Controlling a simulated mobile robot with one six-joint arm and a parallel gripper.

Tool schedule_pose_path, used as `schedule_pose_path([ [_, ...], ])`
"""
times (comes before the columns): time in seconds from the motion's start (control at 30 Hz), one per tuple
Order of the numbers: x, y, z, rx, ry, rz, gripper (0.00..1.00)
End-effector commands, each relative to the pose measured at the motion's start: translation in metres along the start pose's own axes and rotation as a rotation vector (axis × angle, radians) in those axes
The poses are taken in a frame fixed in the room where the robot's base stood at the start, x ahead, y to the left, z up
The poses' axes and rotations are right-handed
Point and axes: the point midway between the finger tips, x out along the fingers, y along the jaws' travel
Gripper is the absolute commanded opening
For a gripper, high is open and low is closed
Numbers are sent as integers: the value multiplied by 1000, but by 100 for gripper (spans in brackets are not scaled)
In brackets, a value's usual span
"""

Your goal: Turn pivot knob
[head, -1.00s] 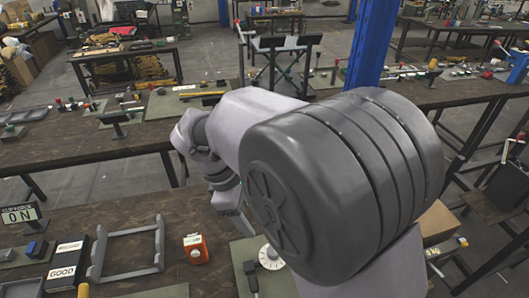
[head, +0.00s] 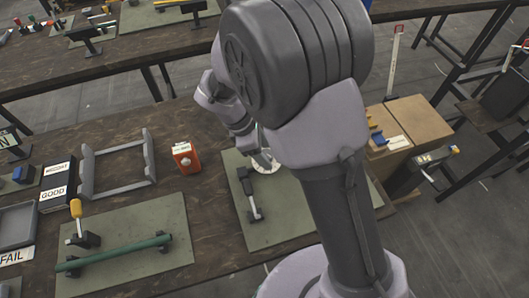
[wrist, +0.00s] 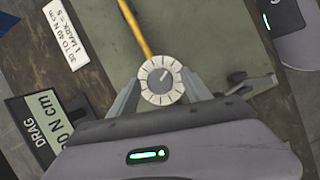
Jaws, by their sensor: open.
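A round white dial with dark tick marks and a grey centre with a pointer (wrist: 160,80) is in the middle of the wrist view. In the head view the white dial (head: 266,162) shows only in part, behind my arm. My gripper (wrist: 161,84) is open, with one finger at each side of the dial's lower half. I cannot tell whether the fingers touch it. A yellow rod (wrist: 135,28) runs up from behind the dial. In the head view my gripper is hidden by my arm.
The dial is over a green mat (head: 290,222) that also bears a grey lever piece (head: 249,194). A white label (wrist: 65,30) and a drag display in N cm (wrist: 42,125) lie left in the wrist view. An orange box (head: 186,158) stands left of the mat.

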Motion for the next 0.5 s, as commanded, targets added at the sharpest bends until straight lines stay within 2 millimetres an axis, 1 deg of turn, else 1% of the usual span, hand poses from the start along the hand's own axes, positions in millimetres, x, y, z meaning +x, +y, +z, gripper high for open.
schedule_pose_path([
  [0.17,-1,0,0,0,0,0,57],
  [0.27,-1,0,0,1,0,0,39],
  [0.3,-1,0,0,1,0,0,32],
  [0.47,-1,0,0,1,0,0,0],
  [0.5,-1,0,0,1,0,0,0],
])
